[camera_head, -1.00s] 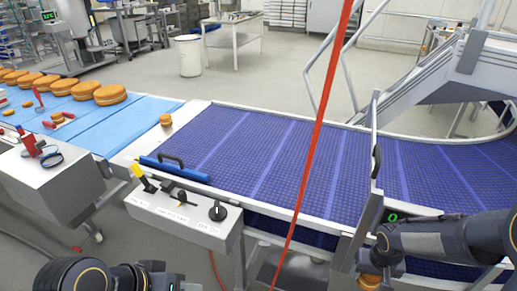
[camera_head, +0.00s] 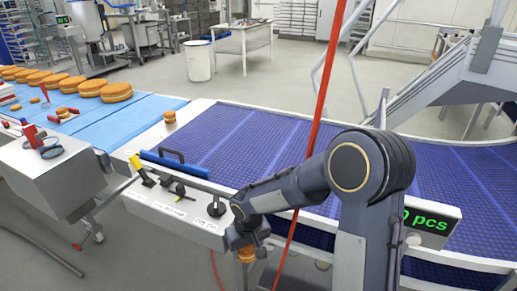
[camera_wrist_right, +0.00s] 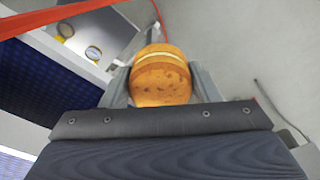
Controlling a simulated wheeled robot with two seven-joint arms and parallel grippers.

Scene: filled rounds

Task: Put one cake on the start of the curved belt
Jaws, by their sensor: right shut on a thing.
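My right gripper (camera_head: 247,245) hangs beside the control box at the near side of the belt. It is shut on a small round cake (camera_head: 246,255) with a pale filling line. The cake also shows between the fingers in the right wrist view (camera_wrist_right: 162,78). The curved belt (camera_head: 270,145) is blue, with lighter stripes, and bends away at the right. Another small cake (camera_head: 169,117) sits at the belt's left end plate. My left gripper is not in view.
A control box (camera_head: 180,212) with switches and a knob sticks out below the belt's near edge. A blue bar with a handle (camera_head: 175,165) lies across the belt's near left corner. A red strap (camera_head: 318,100) hangs in front of the belt. Larger cakes (camera_head: 70,87) stand on the light blue belt (camera_head: 110,122).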

